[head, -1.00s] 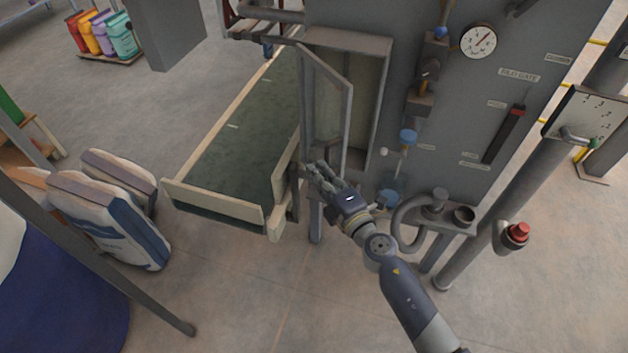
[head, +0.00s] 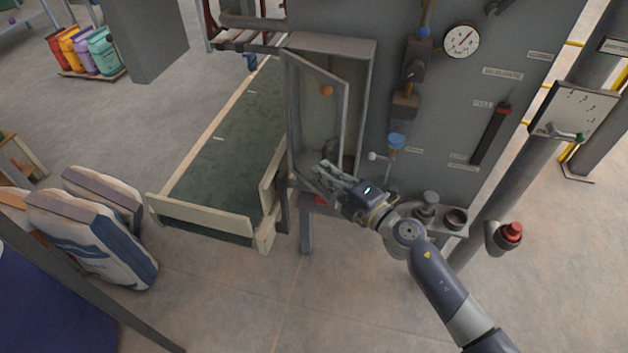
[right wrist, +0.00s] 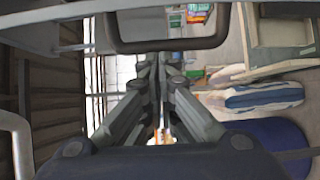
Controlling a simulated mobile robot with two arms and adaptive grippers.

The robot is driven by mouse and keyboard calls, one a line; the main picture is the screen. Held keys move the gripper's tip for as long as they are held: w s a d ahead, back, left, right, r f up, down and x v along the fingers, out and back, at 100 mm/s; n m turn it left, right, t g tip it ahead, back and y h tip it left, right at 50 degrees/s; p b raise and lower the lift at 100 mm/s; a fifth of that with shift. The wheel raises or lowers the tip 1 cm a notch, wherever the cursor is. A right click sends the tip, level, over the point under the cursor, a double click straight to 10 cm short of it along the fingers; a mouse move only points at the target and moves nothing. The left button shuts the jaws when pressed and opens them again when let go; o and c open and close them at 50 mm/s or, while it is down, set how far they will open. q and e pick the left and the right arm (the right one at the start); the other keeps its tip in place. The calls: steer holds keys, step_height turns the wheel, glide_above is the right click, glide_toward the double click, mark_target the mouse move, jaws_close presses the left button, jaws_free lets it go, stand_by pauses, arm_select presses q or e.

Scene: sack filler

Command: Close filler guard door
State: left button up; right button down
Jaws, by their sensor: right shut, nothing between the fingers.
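The filler guard door (head: 345,125) is a grey frame with a clear pane, on the front of the grey filler cabinet. It stands partly open, its left edge at the opening's left side and its right edge swung out. An orange round part (head: 326,90) shows through the pane. My right gripper (head: 322,178) is shut and empty at the door's lower part, overlapping its bottom in the head view; I cannot tell whether it touches. Its closed fingers also show in the right wrist view (right wrist: 158,75). My left gripper is not in view.
A green conveyor (head: 225,150) with pale rails lies left of the door. A gauge (head: 462,41), a blue knob (head: 396,141) and a red button (head: 511,231) are to the right. Filled sacks (head: 95,235) lie at the left. The floor in front is clear.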

steer(key=w+d+n+g+y+b, duration=0.3)
steer(key=w+d+g+b, duration=0.1)
steer(key=w+d+b, duration=0.4)
steer(key=d+b, duration=0.2)
steer(key=b, duration=0.2)
steer(key=shift+w+d+n+y, duration=0.3)
steer(key=shift+w+d, duration=0.05)
steer(key=shift+d, duration=0.05)
